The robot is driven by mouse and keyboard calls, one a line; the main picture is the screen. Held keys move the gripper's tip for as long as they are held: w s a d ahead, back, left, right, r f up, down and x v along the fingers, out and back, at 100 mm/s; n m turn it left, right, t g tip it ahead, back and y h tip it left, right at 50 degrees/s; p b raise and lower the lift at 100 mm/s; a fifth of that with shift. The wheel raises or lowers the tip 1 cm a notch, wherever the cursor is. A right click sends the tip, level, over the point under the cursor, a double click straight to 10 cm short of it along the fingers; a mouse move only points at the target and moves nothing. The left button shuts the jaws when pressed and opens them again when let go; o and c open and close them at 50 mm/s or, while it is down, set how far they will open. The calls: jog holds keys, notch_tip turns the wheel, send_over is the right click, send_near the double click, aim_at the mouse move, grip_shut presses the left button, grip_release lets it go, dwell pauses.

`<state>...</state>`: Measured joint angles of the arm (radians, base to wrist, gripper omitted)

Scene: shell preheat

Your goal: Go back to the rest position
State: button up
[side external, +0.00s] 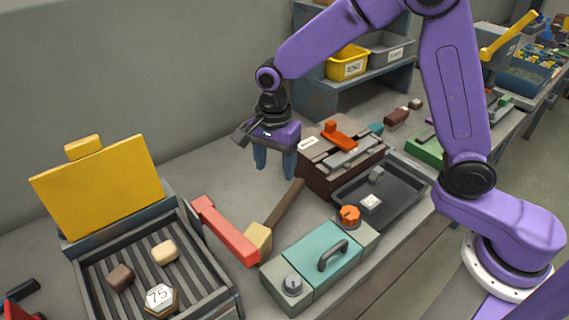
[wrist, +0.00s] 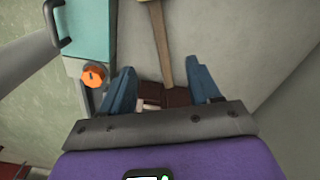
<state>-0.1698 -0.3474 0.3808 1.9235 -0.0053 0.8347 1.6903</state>
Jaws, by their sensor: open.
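My gripper (side external: 274,168) hangs fingers down over the middle of the bench, behind the teal-lidded box and left of the dark brown box. Its two blue fingers are apart, with nothing between them in the side view. In the wrist view my gripper (wrist: 165,88) is also open. The handle of a mallet (wrist: 163,45) runs towards the gap between the fingers there, and part of a brown object (wrist: 178,97) shows beyond them. I cannot tell their distance below the fingers.
A grill (side external: 200,262) with a raised yellow lid (side external: 100,190) holds several pieces. A red bar (side external: 225,230), the mallet (side external: 283,212), a teal-lidded box (side external: 316,250), the brown box (side external: 320,175) and a dark tray (side external: 400,200) crowd the bench. A shelf (side external: 375,68) stands behind.

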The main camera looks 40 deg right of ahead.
jog(key=s+d+r+n, duration=0.1)
jog(key=s+d+n, duration=0.3)
jog(key=s+n, duration=0.4)
jog(key=s+d+r+n, duration=0.2)
jog(key=s+d+n, duration=0.3)
jog(key=s+n, duration=0.4)
jog(key=s+d+r+n, duration=0.2)
jog(key=s+d+n, duration=0.3)
jog(key=s+n, duration=0.4)
jog(key=shift+s, duration=0.7)
jog(key=shift+d, duration=0.1)
jog(key=shift+c, duration=0.3)
